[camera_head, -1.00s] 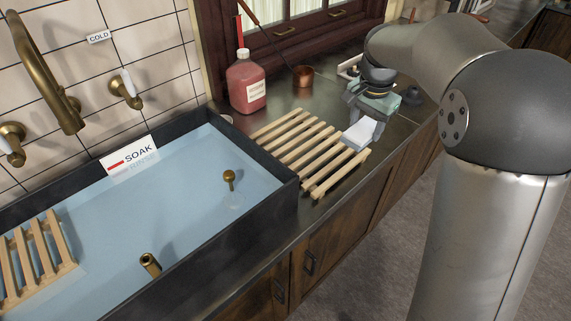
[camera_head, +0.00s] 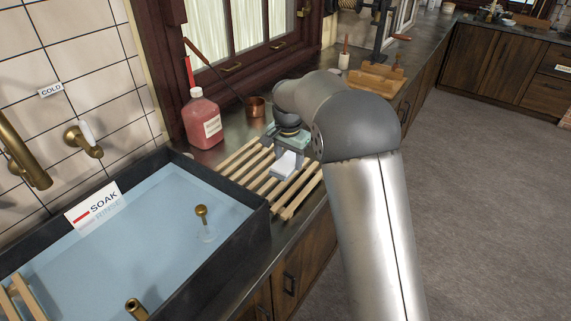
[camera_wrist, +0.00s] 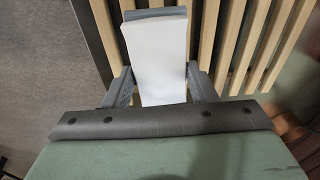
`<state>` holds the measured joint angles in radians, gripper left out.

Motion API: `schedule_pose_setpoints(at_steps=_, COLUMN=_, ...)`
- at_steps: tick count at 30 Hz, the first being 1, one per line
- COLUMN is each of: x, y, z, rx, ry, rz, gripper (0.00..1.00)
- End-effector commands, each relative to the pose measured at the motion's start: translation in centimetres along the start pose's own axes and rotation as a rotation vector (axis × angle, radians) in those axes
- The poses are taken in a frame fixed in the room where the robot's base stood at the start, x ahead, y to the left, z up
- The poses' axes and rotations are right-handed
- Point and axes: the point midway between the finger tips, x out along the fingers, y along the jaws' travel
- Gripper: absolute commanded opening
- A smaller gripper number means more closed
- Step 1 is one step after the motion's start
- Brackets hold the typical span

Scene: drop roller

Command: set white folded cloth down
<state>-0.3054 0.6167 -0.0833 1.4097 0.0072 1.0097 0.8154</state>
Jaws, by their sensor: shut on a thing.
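The white folded cloth (camera_head: 284,163) is in my gripper (camera_head: 288,158), over the right part of the wooden slatted rack (camera_head: 247,163) beside the sink. In the wrist view the cloth (camera_wrist: 157,50) stands out between the two fingers of my gripper (camera_wrist: 160,82), which are shut on its sides. Rack slats (camera_wrist: 230,40) show to the right of the cloth and a dark edge to its left. I cannot tell whether the cloth touches the slats.
The sink (camera_head: 150,235) of bluish water, with a SOAK sign (camera_head: 93,207), lies left of the rack. A pink bottle (camera_head: 201,120) and a copper pot (camera_head: 255,106) stand behind the rack. A wooden tray (camera_head: 375,77) sits farther along the counter.

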Motion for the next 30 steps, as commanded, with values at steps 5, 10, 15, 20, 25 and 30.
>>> schedule_pose_setpoints(at_steps=5, x=1.2, y=-0.9, z=-0.3, rx=0.0, ry=0.001, rz=-0.001, gripper=0.23)
schedule_pose_setpoints(at_steps=10, x=2.9, y=-1.2, z=-0.3, rx=0.0, ry=-0.002, rz=0.002, gripper=0.23)
schedule_pose_setpoints(at_steps=15, x=4.9, y=-1.1, z=-0.1, rx=-0.001, ry=-0.001, rz=0.0, gripper=0.23)
schedule_pose_setpoints(at_steps=20, x=4.9, y=-1.1, z=-0.1, rx=-0.001, ry=0.0, rz=-0.001, gripper=0.23)
schedule_pose_setpoints(at_steps=25, x=5.3, y=-1.1, z=-0.1, rx=0.0, ry=0.0, rz=-0.001, gripper=0.23)
schedule_pose_setpoints(at_steps=30, x=5.3, y=-1.1, z=-0.1, rx=0.0, ry=0.0, rz=-0.001, gripper=0.73)
